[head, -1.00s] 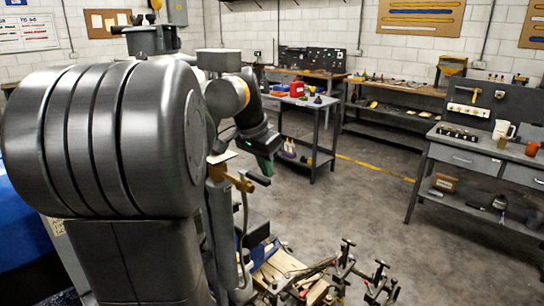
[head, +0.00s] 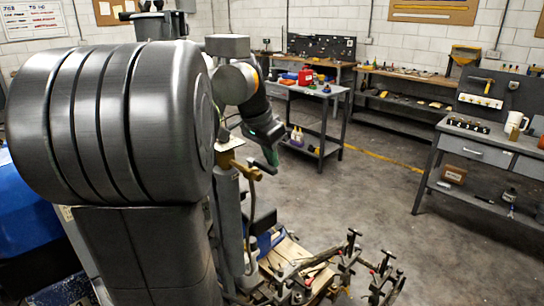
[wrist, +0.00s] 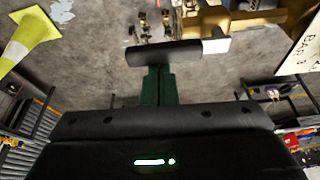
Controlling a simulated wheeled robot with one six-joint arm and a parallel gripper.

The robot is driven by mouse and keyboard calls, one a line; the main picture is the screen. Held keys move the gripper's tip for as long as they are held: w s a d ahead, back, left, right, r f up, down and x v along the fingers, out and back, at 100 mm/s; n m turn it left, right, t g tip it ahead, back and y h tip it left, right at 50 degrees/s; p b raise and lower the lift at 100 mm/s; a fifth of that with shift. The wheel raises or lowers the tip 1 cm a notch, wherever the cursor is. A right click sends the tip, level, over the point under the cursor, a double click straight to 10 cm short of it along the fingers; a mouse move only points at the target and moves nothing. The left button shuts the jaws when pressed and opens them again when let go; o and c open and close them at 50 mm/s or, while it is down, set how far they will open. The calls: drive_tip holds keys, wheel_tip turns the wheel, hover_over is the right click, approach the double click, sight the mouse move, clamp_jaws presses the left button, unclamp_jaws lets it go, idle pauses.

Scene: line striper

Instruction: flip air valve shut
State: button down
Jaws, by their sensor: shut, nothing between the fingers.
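The air valve is a brass-yellow body (head: 236,165) on an upright grey post, with a black handle (head: 264,168) sticking out to the right. In the wrist view the black grip (wrist: 160,54) lies crosswise just beyond my fingertips, with a pale metal end (wrist: 216,44) at its right. My gripper (wrist: 158,72) has dark green fingers, closed together, with nothing between them. The fingertips meet the edge of the grip in the picture; I cannot tell whether they touch it. In the head view my gripper (head: 270,154) is right above the handle.
Below the valve stand clamps (head: 350,262) and wooden pieces (head: 288,252). A grey cart (head: 310,125) with bottles is behind, and a workbench (head: 480,150) stands at right. The concrete floor (head: 370,195) between is clear. A yellow cone (wrist: 26,42) shows in the wrist view.

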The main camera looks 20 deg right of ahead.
sight(264, 168)
drive_tip(key=a+m+g, duration=0.1)
drive_tip(key=m, duration=0.1)
drive_tip(key=s+a+m, duration=0.1)
drive_tip(key=a+m, duration=0.1)
drive_tip(key=m, duration=0.1)
drive_tip(key=shift+g, duration=0.4)
drive_tip(key=a+m, duration=0.1)
drive_tip(key=m, duration=0.1)
drive_tip(key=a+m+g+p, duration=0.1)
drive_tip(key=m, duration=0.1)
drive_tip(key=shift+w+a+m, duration=0.15)
drive_tip(key=shift+a+m, duration=0.05)
drive_tip(key=shift+m, duration=0.2)
drive_tip(key=shift+w+a+p, duration=0.25)
drive_tip(key=shift+w+a, duration=0.35)
drive_tip(key=shift+a, duration=0.25)
drive_tip(key=shift+w+a+p, duration=0.2)
drive_tip(key=shift+w+a, duration=0.35)
drive_tip(key=shift+a, duration=0.25)
